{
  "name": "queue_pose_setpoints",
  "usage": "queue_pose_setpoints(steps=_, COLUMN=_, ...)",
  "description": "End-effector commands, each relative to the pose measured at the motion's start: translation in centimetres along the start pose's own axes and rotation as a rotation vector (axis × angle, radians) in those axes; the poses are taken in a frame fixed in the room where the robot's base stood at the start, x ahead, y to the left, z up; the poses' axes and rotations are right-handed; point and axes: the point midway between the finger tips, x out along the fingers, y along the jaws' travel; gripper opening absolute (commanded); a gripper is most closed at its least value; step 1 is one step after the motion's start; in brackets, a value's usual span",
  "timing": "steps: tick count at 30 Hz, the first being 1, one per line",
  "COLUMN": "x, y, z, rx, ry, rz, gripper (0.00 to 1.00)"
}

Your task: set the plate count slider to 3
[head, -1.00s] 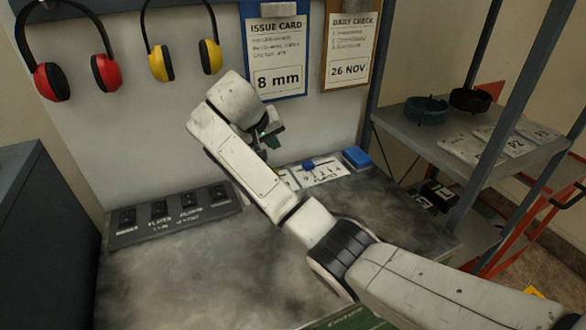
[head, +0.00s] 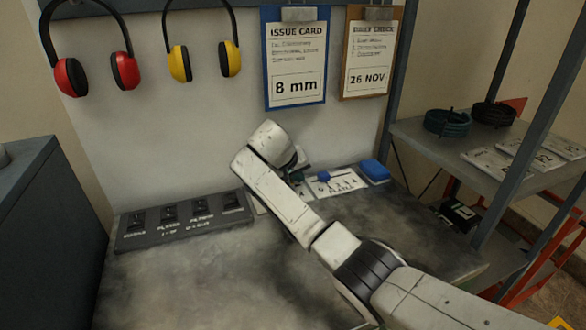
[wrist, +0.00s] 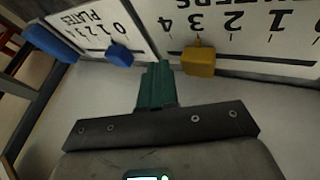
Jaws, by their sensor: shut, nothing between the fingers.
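The plates card (head: 345,187), a white scale marked 0 to 4, lies at the back of the bench. It also shows at the upper left of the wrist view (wrist: 83,15). Its blue slider knob (head: 323,176) appears near the 0 end; the wrist view shows this knob (wrist: 120,55) just left of my fingers. My gripper (wrist: 155,72) has teal fingers, shut and empty, pointing between the blue knob and a yellow knob. In the head view my gripper (head: 298,175) is low beside the card, partly hidden by my wrist.
The yellow knob (wrist: 198,60) sits on a neighbouring numbered scale, right of my fingers in the wrist view. A blue block (head: 374,171) stands just right of the plates card. A dark switch panel (head: 185,222) lies left. The back wall (head: 200,130) rises behind.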

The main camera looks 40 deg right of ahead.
Motion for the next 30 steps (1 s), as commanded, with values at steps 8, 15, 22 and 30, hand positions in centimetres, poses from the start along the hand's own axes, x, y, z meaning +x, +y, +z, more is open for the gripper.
queue_pose_setpoints(steps=8, x=2.6, y=2.6, z=0.0, rx=0.001, ry=0.0, rz=0.001, gripper=0.0)
queue_pose_setpoints(steps=15, x=3.1, y=3.5, z=0.0, rx=0.0, ry=0.0, rz=0.0, gripper=0.0)
queue_pose_setpoints(steps=22, x=3.1, y=3.5, z=0.0, rx=0.0, ry=0.0, rz=0.0, gripper=0.0)
queue_pose_setpoints(steps=30, x=4.6, y=6.4, z=0.0, rx=0.003, ry=-0.002, rz=0.0, gripper=0.0)
